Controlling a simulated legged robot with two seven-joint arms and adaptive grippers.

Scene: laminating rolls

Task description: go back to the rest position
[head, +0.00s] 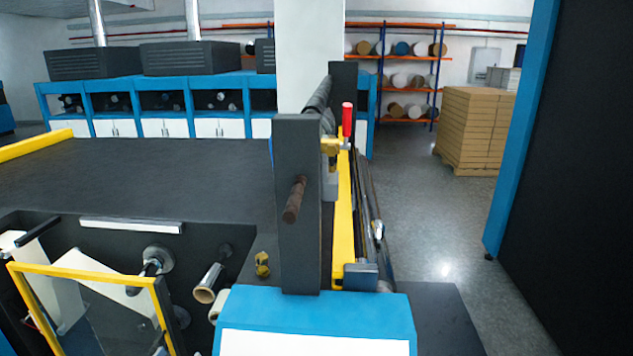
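Neither of my grippers shows in the head view. The laminating machine fills the left and middle, with a dark flat top (140,165) and a blue and white housing (315,305) at the front. A dark upright post (298,255) with a brown rod stands on the housing. A small roll with a cardboard core (205,294) sits on a shaft at lower left. A pale roll end (218,306) is just beside it. A red-handled lever (347,120) stands upright behind the post.
A yellow-framed guard (85,274) is at lower left. A blue-edged dark panel (585,180) closes the right side. A stack of cardboard (475,130) on a pallet and orange shelves (408,90) with rolls stand behind. The grey floor (440,220) between machine and panel is clear.

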